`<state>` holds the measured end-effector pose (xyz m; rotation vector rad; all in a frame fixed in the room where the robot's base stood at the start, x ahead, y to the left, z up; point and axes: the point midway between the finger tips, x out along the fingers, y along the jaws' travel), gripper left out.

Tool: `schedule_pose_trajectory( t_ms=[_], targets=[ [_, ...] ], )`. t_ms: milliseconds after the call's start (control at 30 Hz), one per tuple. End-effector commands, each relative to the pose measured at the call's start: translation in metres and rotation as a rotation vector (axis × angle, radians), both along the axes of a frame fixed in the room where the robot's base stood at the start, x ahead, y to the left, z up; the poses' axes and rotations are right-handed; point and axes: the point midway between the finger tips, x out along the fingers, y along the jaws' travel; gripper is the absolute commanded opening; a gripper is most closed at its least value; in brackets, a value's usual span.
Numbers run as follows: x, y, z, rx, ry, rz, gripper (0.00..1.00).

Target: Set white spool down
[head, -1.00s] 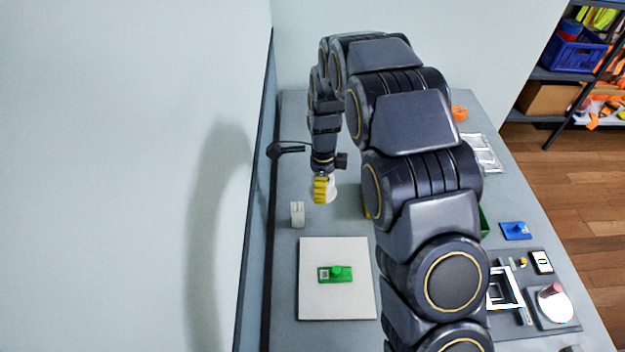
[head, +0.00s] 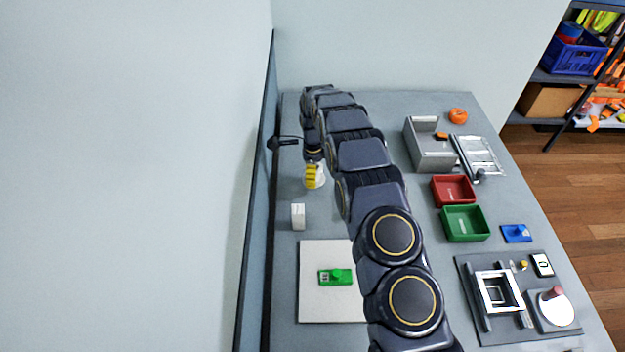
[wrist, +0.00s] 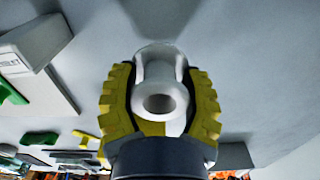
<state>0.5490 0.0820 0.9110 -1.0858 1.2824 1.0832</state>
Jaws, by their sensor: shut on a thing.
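The white spool (wrist: 160,85) is between the two yellow fingers of my gripper (wrist: 160,98) in the wrist view, its hollow end facing the camera. My gripper is shut on it. In the head view my gripper (head: 314,177) is over the left back part of the grey table, with a bit of the spool (head: 322,181) showing at the right of the yellow fingers. The fingers hide most of the spool there. I cannot tell whether its far end touches the table.
A small white block (head: 298,216) stands just in front of my gripper. A white board (head: 312,305) with a green part (head: 336,277) lies nearer. Red (head: 453,190) and green (head: 465,223) bins stand to the right. A dark wall edge (head: 262,200) runs along the left.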

Motion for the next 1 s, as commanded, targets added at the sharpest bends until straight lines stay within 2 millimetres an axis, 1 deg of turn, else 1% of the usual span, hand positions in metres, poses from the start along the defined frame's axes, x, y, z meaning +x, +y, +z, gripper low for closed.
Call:
schedule_pose_trajectory(
  t_ms=[167,233,333,567,733,767,800,833,1000],
  targets=[
    [0.006,0.001,-0.012,0.0,0.005,0.0,0.18],
    [0.005,0.0,-0.025,-0.001,0.007,0.0,0.18],
    [0.006,0.001,-0.035,0.0,0.002,0.001,0.18],
    [0.006,0.001,-0.035,0.0,0.001,0.0,0.18],
    [0.006,0.001,-0.04,0.0,0.002,0.0,0.18],
    [0.006,0.001,-0.04,0.0,0.002,0.0,0.59],
    [0.006,0.001,-0.04,0.0,0.002,0.0,0.76],
    [0.006,0.001,-0.04,0.0,0.002,0.0,0.81],
    [0.006,0.001,-0.039,0.0,0.002,0.0,0.81]
  ],
)
